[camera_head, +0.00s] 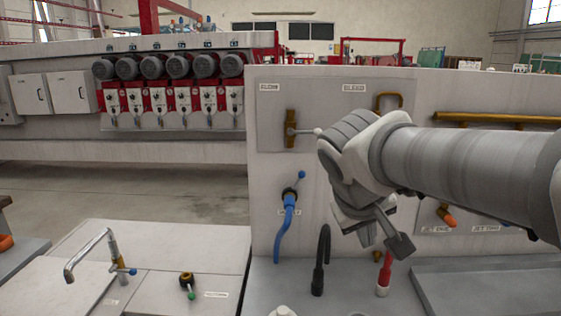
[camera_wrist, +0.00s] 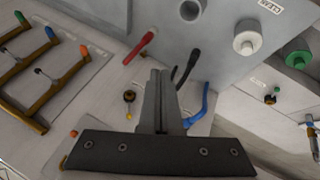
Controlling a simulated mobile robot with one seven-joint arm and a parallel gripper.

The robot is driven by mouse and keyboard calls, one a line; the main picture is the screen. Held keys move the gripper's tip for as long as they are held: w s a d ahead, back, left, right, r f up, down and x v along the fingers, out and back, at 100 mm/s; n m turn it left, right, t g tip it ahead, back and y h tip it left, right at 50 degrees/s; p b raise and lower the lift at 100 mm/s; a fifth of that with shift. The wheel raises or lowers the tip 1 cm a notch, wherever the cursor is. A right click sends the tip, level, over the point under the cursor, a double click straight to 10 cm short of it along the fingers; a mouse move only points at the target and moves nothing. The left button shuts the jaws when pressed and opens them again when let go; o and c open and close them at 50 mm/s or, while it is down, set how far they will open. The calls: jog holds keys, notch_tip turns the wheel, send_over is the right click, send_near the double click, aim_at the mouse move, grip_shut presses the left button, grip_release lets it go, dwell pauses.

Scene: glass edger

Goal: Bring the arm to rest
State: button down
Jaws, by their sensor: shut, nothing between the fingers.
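My arm (camera_head: 455,160) reaches in from the right in the head view, in front of the pale machine panel. Its wrist is bent, and my gripper (camera_head: 398,244) points down and a little right, above the grey ledge. In the wrist view my gripper (camera_wrist: 158,76) has its two fingers together with nothing between them. The red hose (camera_head: 384,273) and black hose (camera_head: 322,262) stand close by. I cannot tell whether the gripper touches anything, but no contact shows.
A blue hose (camera_head: 285,228) hangs from a valve left of my wrist. A brass valve (camera_head: 291,128) with a lever sits behind the wrist. A curved metal tap (camera_head: 88,252) stands at lower left. A yellow pipe (camera_head: 490,118) runs along the panel. Open floor (camera_head: 120,190) lies left.

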jog(key=s+f+m+y+p, duration=0.2)
jog(key=s+y+p, duration=0.1)
jog(key=s, duration=1.1)
jog(key=shift+s+f+y, duration=0.15)
jog(key=shift+f+y, duration=0.1)
jog(key=shift+y, duration=0.05)
jog(key=shift+a, duration=0.1)
